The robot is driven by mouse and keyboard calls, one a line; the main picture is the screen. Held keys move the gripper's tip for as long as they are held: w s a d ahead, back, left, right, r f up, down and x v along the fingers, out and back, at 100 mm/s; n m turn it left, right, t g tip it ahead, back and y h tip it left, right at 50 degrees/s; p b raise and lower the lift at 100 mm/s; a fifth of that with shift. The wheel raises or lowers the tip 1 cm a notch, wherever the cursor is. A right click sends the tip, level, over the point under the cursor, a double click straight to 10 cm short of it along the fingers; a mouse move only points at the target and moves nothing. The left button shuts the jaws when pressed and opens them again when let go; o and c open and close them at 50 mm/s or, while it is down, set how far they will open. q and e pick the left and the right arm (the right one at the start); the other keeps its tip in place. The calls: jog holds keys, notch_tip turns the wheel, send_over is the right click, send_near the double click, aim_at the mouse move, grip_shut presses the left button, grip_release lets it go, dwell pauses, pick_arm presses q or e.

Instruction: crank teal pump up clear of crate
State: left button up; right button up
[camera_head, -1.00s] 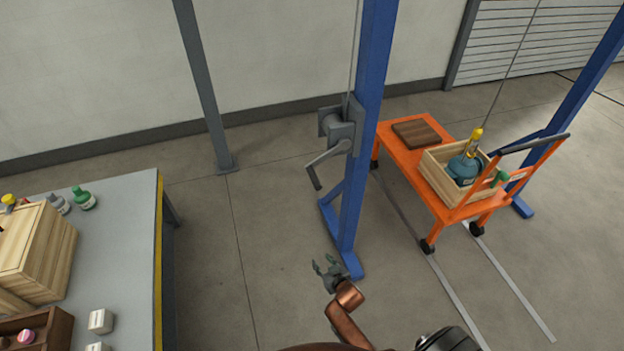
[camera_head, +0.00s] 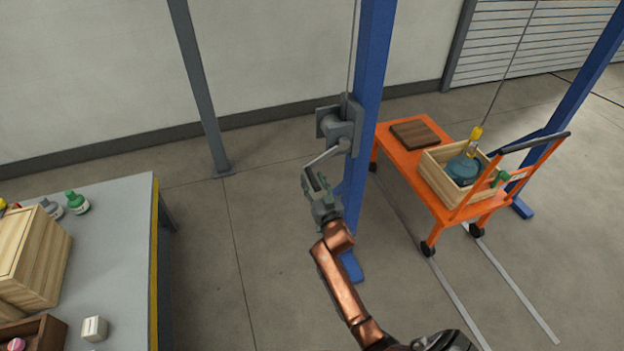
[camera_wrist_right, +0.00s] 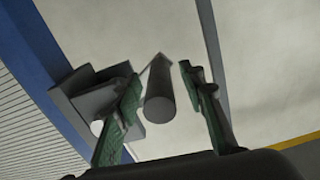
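The teal pump (camera_head: 462,168) sits in the wooden crate (camera_head: 438,178) on the orange cart, with a yellow hook block (camera_head: 475,138) on the cable above it. The grey winch (camera_head: 338,125) is mounted on the blue post, and its crank arm (camera_head: 323,156) points down and left. My right gripper (camera_head: 315,184) is at the crank's grip end. In the right wrist view, its fingers (camera_wrist_right: 158,105) are open, with the dark grey cylindrical crank handle (camera_wrist_right: 160,103) between them and gaps showing on both sides. My left gripper is out of view.
The orange cart (camera_head: 397,152) carries a dark brown board (camera_head: 415,133) beside the crate. The blue post (camera_head: 368,75) stands right behind my right gripper. A grey workbench (camera_head: 120,225) with crates and bottles is at left. Open floor lies between bench and post.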

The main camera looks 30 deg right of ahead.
jog(key=shift+w+d, duration=0.15)
jog(key=shift+w, duration=0.4)
grip_shut()
dwell(0.4)
